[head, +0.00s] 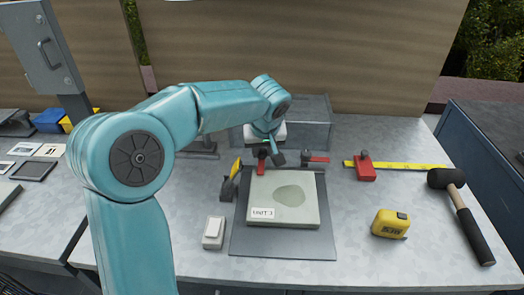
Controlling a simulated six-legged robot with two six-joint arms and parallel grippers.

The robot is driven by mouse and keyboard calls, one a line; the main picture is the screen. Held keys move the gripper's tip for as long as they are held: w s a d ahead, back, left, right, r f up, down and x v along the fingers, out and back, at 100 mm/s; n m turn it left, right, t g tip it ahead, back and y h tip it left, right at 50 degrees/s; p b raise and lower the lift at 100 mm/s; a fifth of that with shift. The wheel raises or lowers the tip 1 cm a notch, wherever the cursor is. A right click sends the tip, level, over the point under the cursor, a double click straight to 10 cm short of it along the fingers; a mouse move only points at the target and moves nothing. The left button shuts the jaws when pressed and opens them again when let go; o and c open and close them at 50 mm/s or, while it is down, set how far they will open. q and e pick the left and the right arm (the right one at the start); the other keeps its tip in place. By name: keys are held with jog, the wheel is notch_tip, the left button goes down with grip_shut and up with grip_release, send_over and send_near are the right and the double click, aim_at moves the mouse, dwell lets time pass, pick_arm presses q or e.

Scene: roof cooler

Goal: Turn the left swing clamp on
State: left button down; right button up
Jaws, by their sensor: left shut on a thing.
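Two small clamps with red arms stand at the back edge of a pale square block labelled "UNIT 3" (295,212). The left swing clamp (261,166) has its red arm pointing toward the front, over the block's back left edge. The right clamp (316,159) has its red arm pointing sideways to the right. My left gripper (272,150) reaches down from above at the left clamp and is shut on it. The gripper partly hides the clamp's top. My right gripper is not in view.
The block rests on a dark mat (285,245). A black holder with a yellow part (231,182) and a white box (214,232) stand left. A yellow tape measure (390,223), a red block (365,169) and a mallet (468,215) lie right. A clear box (310,118) stands behind.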

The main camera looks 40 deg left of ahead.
pick_arm(q)
jog(key=shift+w+a+r, duration=0.1)
jog(key=shift+w+r, duration=0.05)
jog(key=shift+r, duration=0.05)
jog(key=c, duration=1.1)
grip_release()
jog(key=shift+o, duration=1.3)
jog(key=shift+f, duration=0.1)
jog(key=p+v, duration=0.2)
jog(key=v, duration=1.4)
jog(key=shift+d, duration=0.25)
